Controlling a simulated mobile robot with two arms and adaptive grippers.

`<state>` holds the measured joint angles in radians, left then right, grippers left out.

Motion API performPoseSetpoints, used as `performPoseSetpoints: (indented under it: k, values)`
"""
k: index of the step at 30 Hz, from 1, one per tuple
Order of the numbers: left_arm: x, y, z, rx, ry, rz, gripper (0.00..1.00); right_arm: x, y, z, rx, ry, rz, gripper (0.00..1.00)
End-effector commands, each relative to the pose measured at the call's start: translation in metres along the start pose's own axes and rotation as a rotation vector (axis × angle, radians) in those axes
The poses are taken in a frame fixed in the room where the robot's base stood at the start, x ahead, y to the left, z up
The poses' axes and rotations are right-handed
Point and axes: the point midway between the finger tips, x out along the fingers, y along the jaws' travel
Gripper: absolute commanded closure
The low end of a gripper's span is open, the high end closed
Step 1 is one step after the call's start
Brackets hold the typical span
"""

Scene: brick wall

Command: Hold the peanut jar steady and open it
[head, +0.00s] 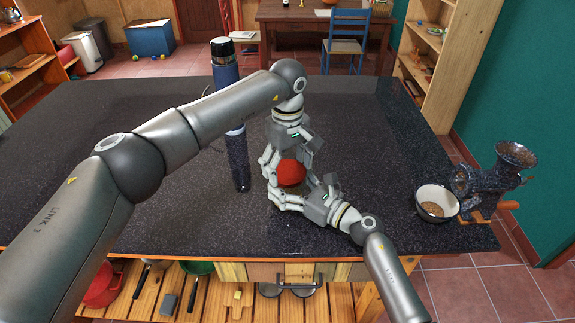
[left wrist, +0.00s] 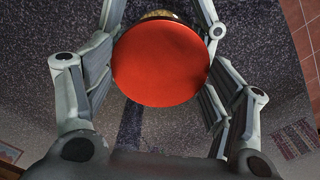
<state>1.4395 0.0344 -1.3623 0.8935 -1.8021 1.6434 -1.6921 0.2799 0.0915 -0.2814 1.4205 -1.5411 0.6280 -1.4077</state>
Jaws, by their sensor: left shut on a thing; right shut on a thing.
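The peanut jar's round red lid (head: 291,173) shows between my two grippers near the front middle of the dark counter. In the left wrist view the lid (left wrist: 161,62) faces the camera, with a sliver of the jar's brownish body (left wrist: 160,14) beyond its edge. My left gripper (head: 288,163) comes from above and is shut on the lid, a finger on each side. My right gripper (head: 302,192) reaches in from the front right, low beside the jar, and is shut on the jar body. Fingers hide most of the body in the head view.
A tall blue flask (head: 237,160) stands left of the jar, partly behind my left arm. A white bowl of brown bits (head: 420,209) and a dark speckled grinder (head: 487,182) with a wooden handle stand at the right edge. The counter's left part (head: 60,165) is clear.

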Motion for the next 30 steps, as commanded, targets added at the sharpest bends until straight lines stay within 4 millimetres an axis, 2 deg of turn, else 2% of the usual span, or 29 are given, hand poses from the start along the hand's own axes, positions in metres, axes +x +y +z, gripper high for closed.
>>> performPoseSetpoints:
  k: [30]
  values:
    - [0.0046,-0.0016,0.0009,-1.852,0.003,-0.009,0.51,0.0005,0.0013,0.0011,0.0,-0.003,0.004,0.95]
